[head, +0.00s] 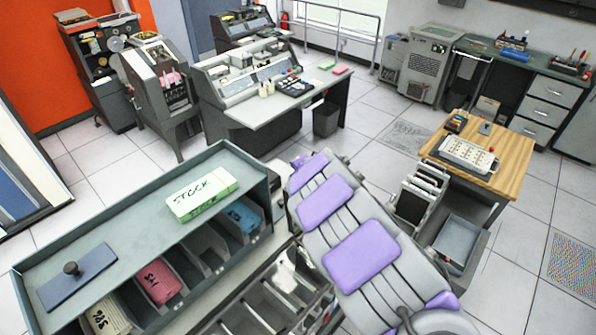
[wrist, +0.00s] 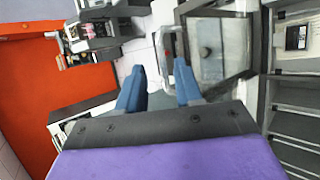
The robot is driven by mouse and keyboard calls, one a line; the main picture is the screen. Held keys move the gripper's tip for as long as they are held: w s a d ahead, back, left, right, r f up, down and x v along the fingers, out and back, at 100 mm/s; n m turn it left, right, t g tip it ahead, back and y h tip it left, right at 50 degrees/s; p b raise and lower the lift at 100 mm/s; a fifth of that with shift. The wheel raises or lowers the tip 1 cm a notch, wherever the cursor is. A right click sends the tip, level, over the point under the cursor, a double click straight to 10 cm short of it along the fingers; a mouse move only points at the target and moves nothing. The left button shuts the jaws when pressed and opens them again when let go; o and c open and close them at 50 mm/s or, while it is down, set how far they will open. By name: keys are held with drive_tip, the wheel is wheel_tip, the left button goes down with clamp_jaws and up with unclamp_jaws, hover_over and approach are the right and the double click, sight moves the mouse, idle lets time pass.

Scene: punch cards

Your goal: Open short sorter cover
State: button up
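A flat blue-grey panel with a dark knob (head: 77,275), which looks like the cover, lies at the left end of the top of the grey card sorter (head: 130,240) in the head view. A grey panel with a round dark knob (wrist: 207,68) shows just beyond the right finger in the wrist view; I cannot tell if it is the same panel. My gripper (wrist: 158,88) is open, with two blue fingers apart and nothing between them. I cannot tell if a finger touches anything. In the head view my purple arm reaches up and left; its fingers cannot be made out.
A green-and-white STOCK box (head: 202,193) sits on the sorter top. Open pockets below hold cards, including a pink stack (head: 160,281). A wooden-topped cart (head: 510,150) stands at right. Grey machines line the back. Tiled floor is clear between them.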

drive_tip(key=v, duration=1.5)
drive_tip(key=shift+d+b, duration=0.15)
drive_tip(key=shift+b, duration=0.3)
drive_tip(key=shift+r, duration=0.2)
